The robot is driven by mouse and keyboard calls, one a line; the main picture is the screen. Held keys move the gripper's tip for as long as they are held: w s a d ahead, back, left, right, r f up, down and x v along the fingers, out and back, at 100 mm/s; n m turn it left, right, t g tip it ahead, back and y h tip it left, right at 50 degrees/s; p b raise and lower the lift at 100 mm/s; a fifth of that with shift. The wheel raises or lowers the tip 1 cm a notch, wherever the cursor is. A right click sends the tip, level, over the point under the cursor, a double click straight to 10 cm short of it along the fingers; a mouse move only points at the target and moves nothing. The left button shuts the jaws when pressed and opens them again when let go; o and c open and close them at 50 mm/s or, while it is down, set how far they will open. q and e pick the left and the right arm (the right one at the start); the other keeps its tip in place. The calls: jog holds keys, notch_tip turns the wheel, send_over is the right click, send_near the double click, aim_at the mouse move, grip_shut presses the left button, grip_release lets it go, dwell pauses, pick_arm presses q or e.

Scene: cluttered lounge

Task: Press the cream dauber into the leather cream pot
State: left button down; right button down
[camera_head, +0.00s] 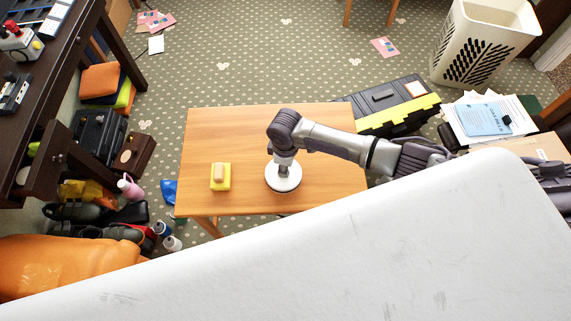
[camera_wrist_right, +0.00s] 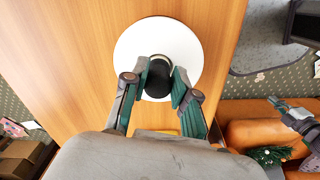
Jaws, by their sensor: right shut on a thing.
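My right gripper (camera_head: 283,167) reaches over the wooden table. In the right wrist view its two fingers (camera_wrist_right: 160,82) are shut on the short black handle of the cream dauber (camera_wrist_right: 158,76). A pale ring shows at the handle's far side. Directly under it is a round white disc with a thin dark lower edge, which looks like the leather cream pot (camera_head: 284,184); it also fills the middle of the wrist view (camera_wrist_right: 135,50). The dauber's lower end is hidden, so I cannot tell whether it touches the white surface. My left gripper (camera_wrist_right: 285,108) shows small at the wrist view's right.
A yellow block (camera_head: 221,185) with a tan top stands left on the table (camera_head: 222,130). A black and yellow toolbox (camera_head: 395,105) is beyond the table's right edge. Bottles and shoes crowd the floor at left. The table's back half is clear.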

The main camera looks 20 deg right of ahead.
jog(key=shift+f, duration=0.3)
jog(key=c, duration=0.8)
grip_release()
notch_tip(320, 180, up, 12)
jog(key=shift+r, duration=0.1)
